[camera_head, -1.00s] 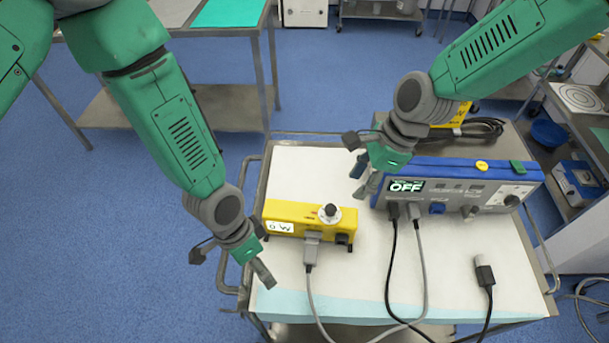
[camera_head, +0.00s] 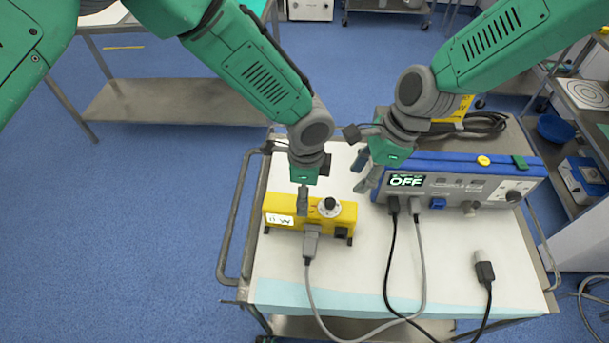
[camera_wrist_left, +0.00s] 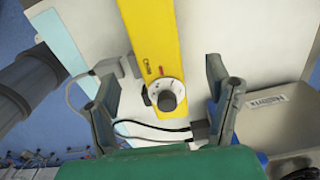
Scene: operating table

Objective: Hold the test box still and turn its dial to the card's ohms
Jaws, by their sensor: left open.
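The yellow test box (camera_head: 345,214) lies on the cart with its black-and-white dial (camera_head: 329,207) on top and a small white display at its left end. My left gripper (camera_head: 303,200) points down at the box, just left of the dial in the head view. In the left wrist view its open fingers (camera_wrist_left: 162,80) are spread on either side of the box, with the dial (camera_wrist_left: 172,96) between them; contact cannot be told. My right gripper (camera_head: 363,172) is open and empty between the box and the blue unit. I cannot make out a card with a readable ohms value.
The blue unit (camera_head: 460,190) with an OFF screen stands right of the box. A grey plug (camera_head: 311,240) sits in the box's front, its cable trailing over the cart. A loose cable connector (camera_head: 484,269) lies at right.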

